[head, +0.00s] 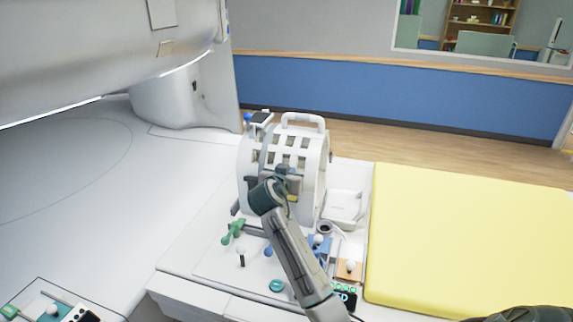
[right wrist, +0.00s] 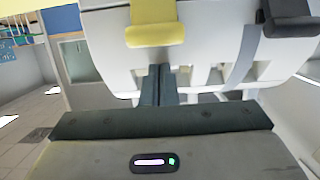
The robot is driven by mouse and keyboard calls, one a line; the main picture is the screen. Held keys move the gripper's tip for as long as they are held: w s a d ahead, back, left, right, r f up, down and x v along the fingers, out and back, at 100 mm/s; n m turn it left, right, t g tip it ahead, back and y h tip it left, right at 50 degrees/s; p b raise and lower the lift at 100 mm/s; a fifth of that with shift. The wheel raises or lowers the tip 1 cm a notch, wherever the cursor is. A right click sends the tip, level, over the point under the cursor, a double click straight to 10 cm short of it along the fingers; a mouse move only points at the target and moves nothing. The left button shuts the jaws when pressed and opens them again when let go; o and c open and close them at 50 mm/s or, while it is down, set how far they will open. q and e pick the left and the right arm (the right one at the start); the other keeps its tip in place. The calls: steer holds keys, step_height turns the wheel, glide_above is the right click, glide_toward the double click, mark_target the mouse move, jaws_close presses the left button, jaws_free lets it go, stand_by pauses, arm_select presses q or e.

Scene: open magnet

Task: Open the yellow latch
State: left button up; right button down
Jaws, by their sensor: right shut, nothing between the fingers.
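The yellow latch (right wrist: 155,24) hangs on the white head coil's side in the right wrist view, at the top centre. In the head view only a small yellow part of it (head: 292,197) shows beside my right gripper. The white coil (head: 313,165), with rows of slots and a top handle, stands on the bed. My right gripper (right wrist: 155,70) is shut and empty. Its fingertips are just below the latch's lower edge in the picture; I cannot tell whether they touch it. In the head view my right gripper (head: 284,172) is in front of the coil. My left gripper is not in view.
A dark latch (right wrist: 288,20) and a grey strap (right wrist: 240,55) are right of the yellow one. Green, blue and orange items (head: 233,231) lie on the white board before the coil. A yellow mattress (head: 460,240) is at right, the large scanner (head: 100,50) at left.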

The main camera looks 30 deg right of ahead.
steer(key=shift+s+a+f+p, duration=0.2)
steer(key=shift+s+a+f, duration=0.1)
steer(key=shift+f, duration=0.2)
steer(key=shift+s+a+f+p, duration=0.15)
steer(key=shift+a+f, duration=0.1)
steer(key=shift+f, duration=0.2)
